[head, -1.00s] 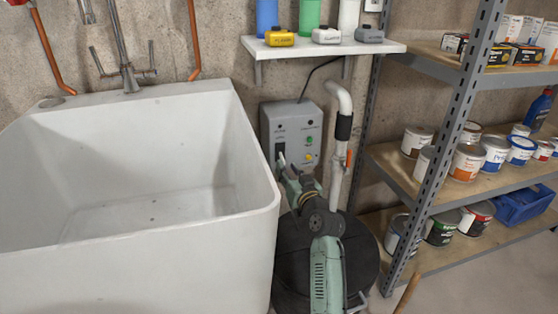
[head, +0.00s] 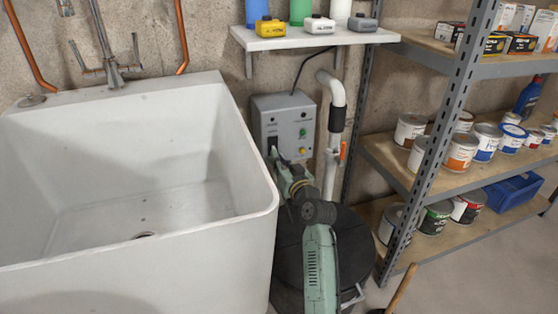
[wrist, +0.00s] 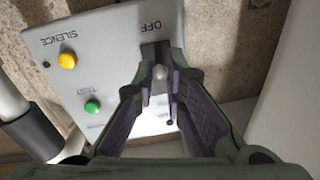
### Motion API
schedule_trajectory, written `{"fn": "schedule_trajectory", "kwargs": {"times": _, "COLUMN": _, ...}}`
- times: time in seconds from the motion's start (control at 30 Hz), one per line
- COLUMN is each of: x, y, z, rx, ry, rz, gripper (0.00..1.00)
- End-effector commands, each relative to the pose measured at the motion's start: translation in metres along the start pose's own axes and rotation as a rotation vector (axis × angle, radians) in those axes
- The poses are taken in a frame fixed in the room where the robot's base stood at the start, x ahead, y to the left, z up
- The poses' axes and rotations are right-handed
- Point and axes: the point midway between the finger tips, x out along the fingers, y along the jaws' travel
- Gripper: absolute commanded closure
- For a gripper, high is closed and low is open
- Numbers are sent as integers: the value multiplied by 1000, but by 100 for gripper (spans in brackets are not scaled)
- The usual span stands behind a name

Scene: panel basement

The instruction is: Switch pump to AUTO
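The grey pump control panel (head: 297,113) is on the wall behind the sink's right edge. The wrist view shows its face upside down (wrist: 105,50), with an OFF label by a dark switch slot. A pale rounded switch knob (wrist: 160,72) stands at this slot. My gripper (head: 276,153) is at the panel's lower left and covers part of it. In the wrist view my gripper (wrist: 166,88) has its fingers apart, with the knob in line with the gap between them. I cannot tell whether a finger touches it. The AUTO label is not visible.
A yellow SILENCE button (wrist: 67,61) and a green TEST button (wrist: 92,106) sit beside the switch. A white pipe (head: 334,125) rises right of the panel. The white sink (head: 240,150) is at left, a small shelf (head: 310,40) above, metal shelving (head: 430,130) at right.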

Motion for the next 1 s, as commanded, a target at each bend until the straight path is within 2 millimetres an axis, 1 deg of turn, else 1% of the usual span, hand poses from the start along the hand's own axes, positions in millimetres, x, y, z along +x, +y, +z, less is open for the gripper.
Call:
{"fn": "schedule_trajectory", "kwargs": {"times": 0.03, "x": 0, "y": 0, "z": 0, "rx": 0, "ry": 0, "rz": 0, "gripper": 94}}
{"fn": "schedule_trajectory", "kwargs": {"times": 0.13, "x": 0, "y": 0, "z": 0, "rx": 0, "ry": 0, "rz": 0, "gripper": 100}}
{"fn": "schedule_trajectory", "kwargs": {"times": 0.47, "x": 0, "y": 0, "z": 0, "rx": 0, "ry": -1, "rz": 0, "gripper": 100}}
{"fn": "schedule_trajectory", "kwargs": {"times": 0.63, "x": 0, "y": -1, "z": -5, "rx": 1, "ry": -18, "rz": 4, "gripper": 100}}
{"fn": "schedule_trajectory", "kwargs": {"times": 0.87, "x": -1, "y": -4, "z": -17, "rx": 9, "ry": -108, "rz": 19, "gripper": 100}}
{"fn": "schedule_trajectory", "kwargs": {"times": 1.0, "x": -1, "y": -6, "z": -25, "rx": 17, "ry": -202, "rz": 35, "gripper": 100}}
